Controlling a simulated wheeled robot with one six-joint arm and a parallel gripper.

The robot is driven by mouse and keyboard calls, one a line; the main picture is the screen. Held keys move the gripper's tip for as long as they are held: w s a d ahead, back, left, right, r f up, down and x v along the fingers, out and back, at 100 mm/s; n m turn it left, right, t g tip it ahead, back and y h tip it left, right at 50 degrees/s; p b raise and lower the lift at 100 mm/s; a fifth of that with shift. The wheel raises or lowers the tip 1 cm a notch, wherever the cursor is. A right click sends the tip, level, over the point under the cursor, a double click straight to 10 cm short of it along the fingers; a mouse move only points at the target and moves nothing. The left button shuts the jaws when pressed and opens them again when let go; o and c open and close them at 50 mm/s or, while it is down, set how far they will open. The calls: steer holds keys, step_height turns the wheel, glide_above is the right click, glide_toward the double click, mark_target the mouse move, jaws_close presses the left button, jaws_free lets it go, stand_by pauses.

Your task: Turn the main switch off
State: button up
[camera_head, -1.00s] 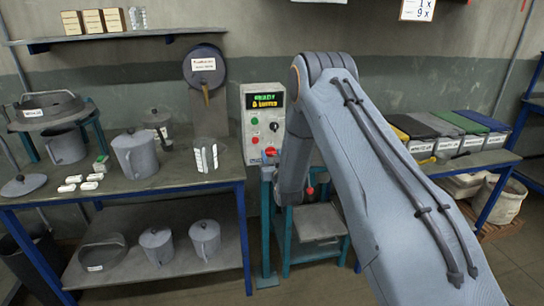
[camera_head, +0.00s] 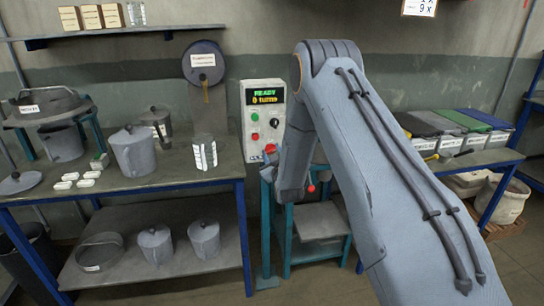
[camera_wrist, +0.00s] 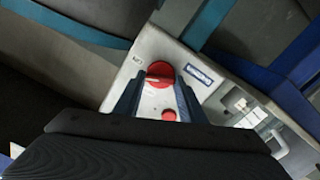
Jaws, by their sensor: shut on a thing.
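The control box (camera_head: 248,130) stands on a teal post, with a lit green and yellow display (camera_head: 265,96), knobs and buttons. The main switch is a red rotary knob near its lower end (camera_head: 270,148), partly hidden by my arm. In the wrist view the red knob (camera_wrist: 160,72) carries a pale pointer mark, with a blue label plate beside it. My gripper (camera_wrist: 157,90) has one finger on each side of the knob and is shut on it. A smaller red round part (camera_wrist: 169,115) shows between the fingers, nearer the palm.
A workbench (camera_head: 130,190) with jugs and small white blocks stands to the left. A teal stand (camera_head: 318,222) is under my arm. Lidded bins (camera_head: 460,143) sit on the right table. A metal hasp-like part (camera_wrist: 236,100) lies right of the knob.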

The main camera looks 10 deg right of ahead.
steer(key=n+b, duration=0.3)
steer(key=n, duration=0.3)
steer(key=shift+a+f, duration=0.1)
steer(key=shift+f, duration=0.05)
steer(key=n+b, duration=0.2)
steer(key=n, duration=0.4)
steer(key=shift+f+n, duration=0.1)
steer(key=shift+n, duration=0.3)
steer(key=shift+b, duration=0.3)
steer(key=o, duration=1)
steer(key=shift+a, duration=0.1)
steer(key=shift+o, duration=0.2)
steer(key=shift+s, duration=0.1)
steer(key=s+b, duration=0.1)
steer(key=s, duration=0.6)
steer(key=shift+s, duration=0.3)
